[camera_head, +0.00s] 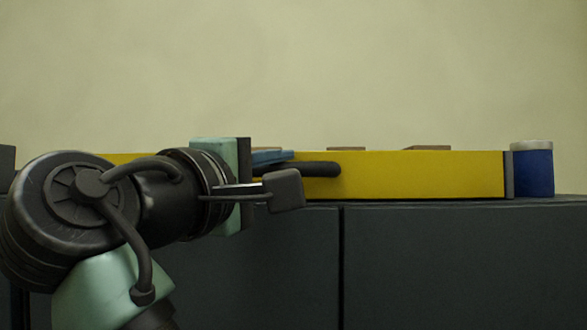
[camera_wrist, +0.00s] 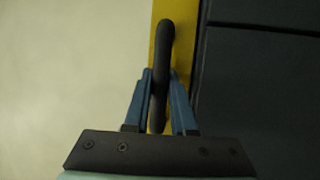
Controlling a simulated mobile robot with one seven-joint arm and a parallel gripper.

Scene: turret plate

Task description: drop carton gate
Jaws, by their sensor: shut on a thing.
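A long yellow panel (camera_head: 430,175), which looks like the gate, stands upright along the front of a dark grey counter. A black bar handle (camera_head: 318,169) sticks out from its face. In the wrist view the handle (camera_wrist: 163,45) runs between my blue fingers, with a strip of the yellow panel (camera_wrist: 183,40) behind it. My gripper (camera_wrist: 160,76) is shut on the handle, with one finger on each side. In the head view my gripper (camera_head: 274,156) is at the handle's left end, and my arm hides the panel's left part.
Two brown tops, perhaps cartons (camera_head: 426,147) (camera_head: 346,148), show just above the panel's upper edge; the rest of them is hidden. A blue cylinder with a pale top (camera_head: 532,172) stands at the panel's right end. The dark grey counter front (camera_head: 460,265) lies below.

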